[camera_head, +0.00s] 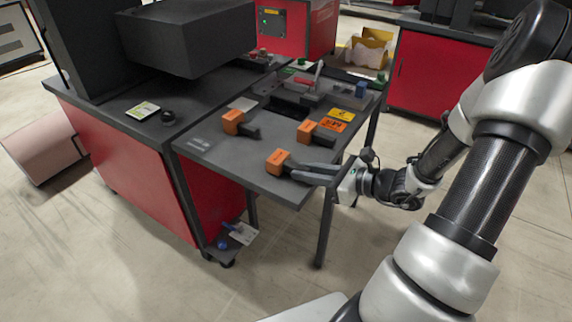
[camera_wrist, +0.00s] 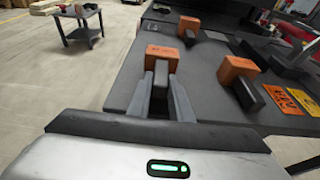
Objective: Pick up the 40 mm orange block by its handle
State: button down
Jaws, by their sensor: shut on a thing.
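My gripper (camera_head: 291,168) reaches in from the right over the front edge of the grey table and is shut on the handle of the nearest orange block (camera_head: 277,161). In the wrist view my gripper (camera_wrist: 161,80) has its two fingers on either side of the dark handle, with the orange block (camera_wrist: 162,56) just beyond the tips. The fingers hide part of the handle. The block seems to be at the table surface; I cannot tell if it is lifted. Its size marking is unreadable.
Two similar orange blocks with dark handles lie nearby, one further left (camera_head: 233,121) and one behind (camera_head: 306,131). Yellow and orange labels (camera_head: 334,124) lie beside the rear one. A grey table (camera_head: 235,165) adjoins the red cabinet (camera_head: 130,160).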

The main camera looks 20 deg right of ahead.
jog(key=shift+r+p, duration=1)
jog(key=shift+r, duration=0.3)
